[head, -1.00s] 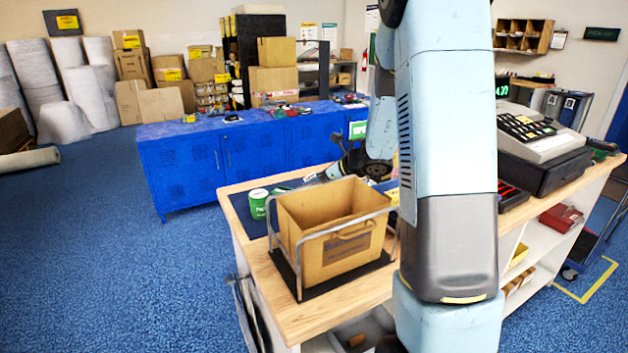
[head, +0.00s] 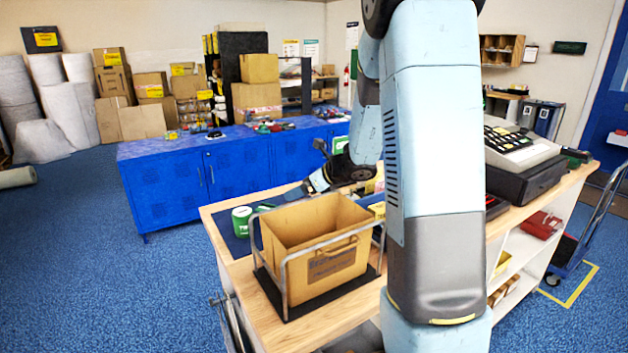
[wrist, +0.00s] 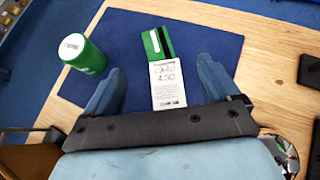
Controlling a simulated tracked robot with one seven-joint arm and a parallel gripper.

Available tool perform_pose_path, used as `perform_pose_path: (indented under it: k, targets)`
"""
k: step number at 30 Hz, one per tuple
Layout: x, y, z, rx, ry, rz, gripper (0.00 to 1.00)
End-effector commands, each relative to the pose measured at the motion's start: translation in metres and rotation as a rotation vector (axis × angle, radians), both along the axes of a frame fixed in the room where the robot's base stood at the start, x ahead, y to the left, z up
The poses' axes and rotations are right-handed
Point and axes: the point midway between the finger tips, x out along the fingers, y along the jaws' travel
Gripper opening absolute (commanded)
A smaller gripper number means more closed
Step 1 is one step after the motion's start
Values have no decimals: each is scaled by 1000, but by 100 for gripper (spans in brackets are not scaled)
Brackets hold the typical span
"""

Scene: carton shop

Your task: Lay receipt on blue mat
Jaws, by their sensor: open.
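The receipt (wrist: 167,84) is a white printed slip. In the wrist view it lies over the blue mat (wrist: 215,48), between my fingers and against a green card with a dark stripe (wrist: 158,43). The mat also shows in the head view (head: 236,243), partly hidden by the carton. My gripper (wrist: 160,88) is open above the mat, with one finger on each side of the receipt and apart from it. In the head view my gripper (head: 306,188) is small, behind the carton. I cannot tell whether the receipt is fully flat.
A green can (wrist: 83,54) stands on the mat's left side; the head view shows it too (head: 241,221). An open carton (head: 325,262) in a metal frame stands on the near counter (head: 262,320). A cash register (head: 520,150) is at right. The mat's right side is bare.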

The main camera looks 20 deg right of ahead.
Motion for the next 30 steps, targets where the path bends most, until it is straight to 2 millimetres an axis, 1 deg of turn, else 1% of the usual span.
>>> perform_pose_path:
  k: [1, 16, 30]
  targets:
    - [-4, 0, 8, 0, -4, -1, 89]
    - [-49, 1, 62, -1, -3, -1, 89]
    - [-109, 2, 88, -1, -3, -2, 89]
